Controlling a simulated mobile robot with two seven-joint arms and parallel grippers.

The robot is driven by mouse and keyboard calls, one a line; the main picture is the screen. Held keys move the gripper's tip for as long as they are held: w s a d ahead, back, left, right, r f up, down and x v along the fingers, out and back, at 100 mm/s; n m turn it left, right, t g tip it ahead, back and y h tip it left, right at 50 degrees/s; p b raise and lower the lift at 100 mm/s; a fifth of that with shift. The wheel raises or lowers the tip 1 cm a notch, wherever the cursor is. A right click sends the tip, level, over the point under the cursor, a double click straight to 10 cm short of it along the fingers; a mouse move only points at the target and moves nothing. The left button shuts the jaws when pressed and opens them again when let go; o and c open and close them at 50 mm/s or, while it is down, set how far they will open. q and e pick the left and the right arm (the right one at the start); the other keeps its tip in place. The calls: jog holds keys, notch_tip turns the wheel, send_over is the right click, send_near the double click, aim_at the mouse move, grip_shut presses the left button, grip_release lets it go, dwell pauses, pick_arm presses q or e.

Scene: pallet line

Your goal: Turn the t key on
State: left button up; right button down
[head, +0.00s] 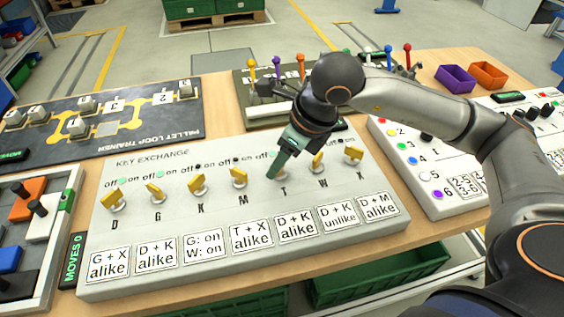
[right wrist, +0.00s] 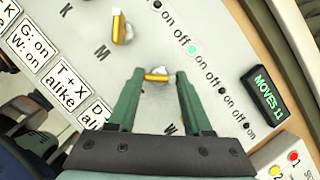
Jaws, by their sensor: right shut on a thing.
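The white KEY EXCHANGE panel (head: 80,294) carries a row of yellow keys lettered D, G, K, M, T, W, X. My right gripper (head: 272,174) reaches down at the T position and hides most of that key in the head view. In the right wrist view, the gold T key (right wrist: 158,75) sits between the tips of the green fingers of my right gripper (right wrist: 156,82), which is shut on it. The lamp (right wrist: 193,48) by the T key glows green. The M key (right wrist: 121,29) stands beside it, turned at a different angle. My left gripper is not in view.
The W key (head: 318,162) and X key (head: 354,155) stand close to the right of my gripper. Rule cards line the panel's front. A dark loop trainer board (head: 40,150) lies behind left, a colored-button panel (head: 400,165) to the right, and colored levers (head: 301,60) behind.

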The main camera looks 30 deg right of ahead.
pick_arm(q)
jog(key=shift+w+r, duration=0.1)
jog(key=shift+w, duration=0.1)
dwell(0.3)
pick_arm(e)
jog(key=shift+c, duration=1.6)
grip_release()
jog(key=shift+r, duration=0.25)
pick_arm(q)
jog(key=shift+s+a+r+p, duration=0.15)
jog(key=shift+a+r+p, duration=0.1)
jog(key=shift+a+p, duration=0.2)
pick_arm(e)
jog(key=v, duration=1.2)
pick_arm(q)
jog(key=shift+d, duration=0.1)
pick_arm(e)
jog(key=shift+r, duration=0.15)
